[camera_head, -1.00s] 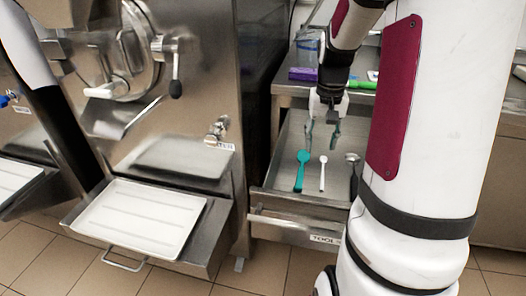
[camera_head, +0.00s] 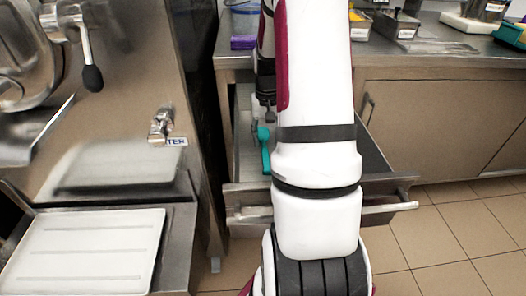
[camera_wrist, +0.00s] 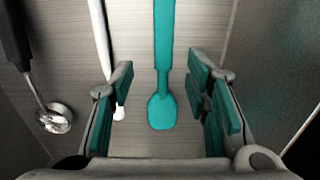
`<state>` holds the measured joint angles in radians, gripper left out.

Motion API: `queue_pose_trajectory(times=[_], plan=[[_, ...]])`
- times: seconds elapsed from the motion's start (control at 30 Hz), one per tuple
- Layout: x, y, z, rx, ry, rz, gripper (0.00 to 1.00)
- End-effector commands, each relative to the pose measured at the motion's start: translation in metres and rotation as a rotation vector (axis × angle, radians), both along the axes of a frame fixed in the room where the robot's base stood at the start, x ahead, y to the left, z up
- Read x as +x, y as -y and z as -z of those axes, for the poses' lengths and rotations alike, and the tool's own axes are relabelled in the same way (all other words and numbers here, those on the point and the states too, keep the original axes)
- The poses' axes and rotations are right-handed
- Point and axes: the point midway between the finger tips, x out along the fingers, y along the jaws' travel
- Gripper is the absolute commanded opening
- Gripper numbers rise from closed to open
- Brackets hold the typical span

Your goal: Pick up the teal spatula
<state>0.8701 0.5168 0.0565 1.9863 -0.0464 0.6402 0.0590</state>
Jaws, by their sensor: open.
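The teal spatula (camera_wrist: 162,112) lies in the open metal drawer (camera_head: 243,187). In the wrist view its rounded head is near the middle and its handle runs up out of the frame. My gripper (camera_wrist: 161,82) is open, with teal-padded fingers on either side of the spatula in the picture and gaps on both sides. I cannot tell the height of the fingers above the drawer floor. In the head view the spatula (camera_head: 265,152) shows just left of my arm, and my gripper (camera_head: 262,108) is mostly hidden beyond it.
A white spoon (camera_wrist: 105,45) lies left of the spatula, its tip beside my left finger. A metal scoop (camera_wrist: 55,118) with a black handle lies farther left. Drawer walls rise on both sides.

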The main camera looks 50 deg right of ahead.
Motion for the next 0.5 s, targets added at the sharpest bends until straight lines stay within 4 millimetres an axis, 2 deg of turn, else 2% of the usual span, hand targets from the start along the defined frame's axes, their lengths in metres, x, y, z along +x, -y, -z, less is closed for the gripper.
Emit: queue_pose_trajectory(times=[0.27, 0.5], plan=[[0.0, -0.001, 0.017, 0.001, -0.001, 0.0, 0.43], [0.004, -0.004, 0.051, 0.002, -0.002, 0.001, 0.43]])
